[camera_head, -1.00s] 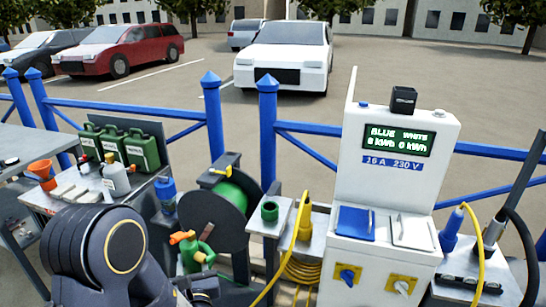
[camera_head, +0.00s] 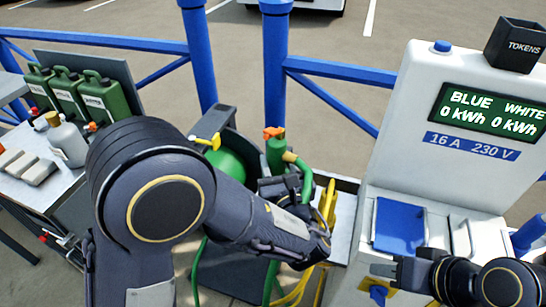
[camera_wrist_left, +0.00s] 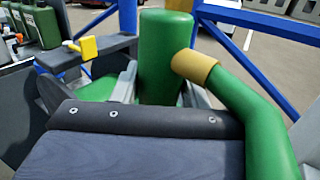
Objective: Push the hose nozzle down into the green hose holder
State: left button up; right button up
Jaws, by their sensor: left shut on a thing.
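The hose nozzle (camera_head: 276,152) is a green cylinder with an orange top, standing roughly upright in the middle of the head view. My left gripper (camera_head: 279,186) is shut on it, low on its body. In the left wrist view the nozzle (camera_wrist_left: 165,55) stands between my left gripper's fingers (camera_wrist_left: 163,92), with a tan collar and green hose (camera_wrist_left: 262,125) leaving its side. The green hose holder cannot be made out; my gripper and arm cover that area, so I cannot tell whether the nozzle touches it. My right gripper (camera_head: 403,271) is in front of the white pedestal; its jaw opening is unclear.
The white power pedestal (camera_head: 400,125) with its blue flap (camera_head: 400,225) stands right. A yellow cable (camera_head: 327,205) hangs close beside my left gripper. The hose reel (camera_head: 226,165) with a yellow handle is behind my left arm. Green canisters (camera_head: 103,98) stand on the left table.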

pick_arm(q)
jog(key=shift+f+b, duration=1.85)
jog(key=shift+f, duration=0.75)
jog(key=shift+f+b, duration=0.6)
jog(key=shift+b, duration=0.15)
jog(key=o, duration=1)
jog(key=shift+s, duration=0.1)
jog(key=v, duration=1)
jog(key=shift+s+d+b, duration=0.1)
jog(key=shift+s+b, duration=0.2)
jog(key=shift+s, duration=0.1)
